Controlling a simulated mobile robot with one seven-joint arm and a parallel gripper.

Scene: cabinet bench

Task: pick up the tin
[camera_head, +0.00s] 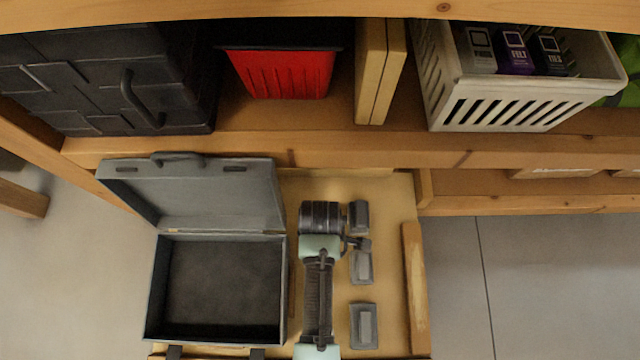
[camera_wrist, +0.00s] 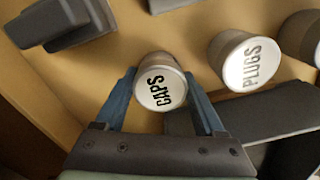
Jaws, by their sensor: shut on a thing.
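In the wrist view my gripper (camera_wrist: 160,82) has its two blue fingers on either side of a round tin (camera_wrist: 162,88). The tin has a white lid marked "CAPS", and the gripper is shut on it. A second tin (camera_wrist: 245,62), marked "PLUGS", stands to its right and apart from it. A third tin (camera_wrist: 303,38) is partly cut off at the right edge. In the head view my arm covers the middle of the open drawer (camera_head: 390,190), and I cannot make out the tins or the fingertips there.
An open grey case (camera_head: 222,290) fills the drawer's left side. Several grey blocks (camera_head: 363,325) lie right of my arm. The shelf above holds a red bin (camera_head: 285,72), a white basket (camera_head: 500,110) with boxes, and a dark chest (camera_head: 100,85).

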